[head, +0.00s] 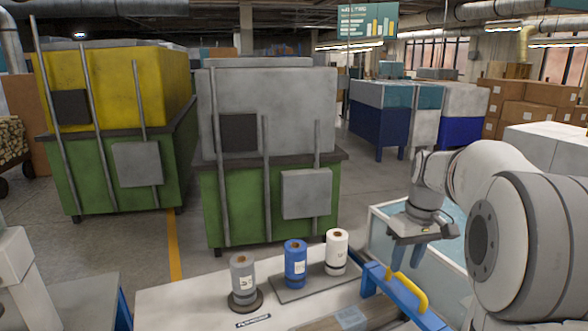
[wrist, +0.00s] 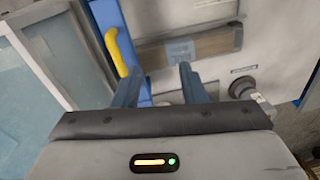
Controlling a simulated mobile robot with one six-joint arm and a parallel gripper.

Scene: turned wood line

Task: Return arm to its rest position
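My arm reaches in from the right in the head view. My gripper (head: 406,262) points down above the area beside the blue rail with the yellow handle (head: 415,290). Its two blue fingers are apart, and the wrist view shows my gripper (wrist: 161,70) with nothing between the fingertips. It appears clear of the yellow handle (wrist: 115,50) and the wooden board (wrist: 215,40) below, though the exact height is hard to tell.
A grey spool (head: 243,277), a blue spool (head: 295,265) and a white spool (head: 336,252) stand upright on the white table (head: 180,305). A glass-sided case (head: 385,228) stands near my gripper. Green-based machines (head: 265,205) stand behind.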

